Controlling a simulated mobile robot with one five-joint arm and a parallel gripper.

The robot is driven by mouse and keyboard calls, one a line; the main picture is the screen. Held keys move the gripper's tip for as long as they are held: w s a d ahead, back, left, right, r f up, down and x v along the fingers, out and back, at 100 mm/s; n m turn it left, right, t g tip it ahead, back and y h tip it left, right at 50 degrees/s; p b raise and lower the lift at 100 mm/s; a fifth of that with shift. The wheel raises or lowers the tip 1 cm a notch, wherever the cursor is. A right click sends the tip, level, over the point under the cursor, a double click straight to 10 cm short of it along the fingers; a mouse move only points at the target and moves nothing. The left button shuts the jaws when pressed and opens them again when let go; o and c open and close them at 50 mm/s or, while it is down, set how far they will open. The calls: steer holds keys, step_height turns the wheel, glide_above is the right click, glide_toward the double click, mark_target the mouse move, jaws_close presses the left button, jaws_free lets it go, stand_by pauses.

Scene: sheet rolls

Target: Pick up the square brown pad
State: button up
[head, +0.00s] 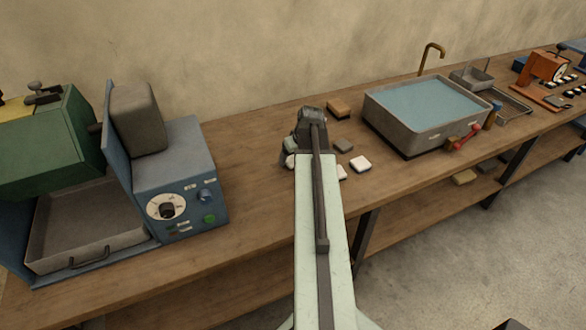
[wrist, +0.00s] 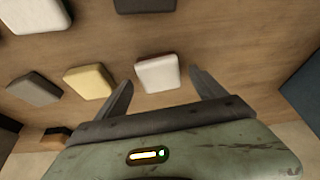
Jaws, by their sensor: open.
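The brown pad (head: 338,107) lies on the wooden bench near the wall, to the right of my gripper in the head view. In the wrist view what looks like the same brown pad (wrist: 54,136) is at the lower left, partly cut off by my gripper's body. My gripper (wrist: 162,82) is open and empty. A white pad (wrist: 158,73) shows between its fingertips; I cannot tell its distance from them. In the head view my arm hides the fingertips.
A yellow pad (wrist: 88,80), a grey pad (wrist: 35,89) and a larger white pad (wrist: 36,16) lie nearby. A dark pad (wrist: 145,4) is at the top edge. A blue machine (head: 185,165) stands left and a water-filled basin (head: 425,108) right.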

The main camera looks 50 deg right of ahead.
steer(key=shift+x, duration=0.9)
steer(key=shift+r, duration=0.25)
steer(key=c, duration=1.5)
steer(key=shift+r+p, duration=0.4)
steer(key=shift+r, duration=0.05)
step_height(320, 180, up, 3)
steer(key=p, duration=0.3)
steer(key=shift+r, duration=0.1)
steer(key=s+d, duration=0.1)
steer(key=s, duration=0.4)
steer(key=s+d, duration=0.1)
steer(key=s, duration=0.4)
steer(key=s+d+r+p, duration=0.1)
steer(key=s+d, duration=0.1)
steer(key=s, duration=0.3)
steer(key=shift+s+d, duration=0.1)
steer(key=shift+s, duration=0.2)
steer(key=shift+w, duration=0.1)
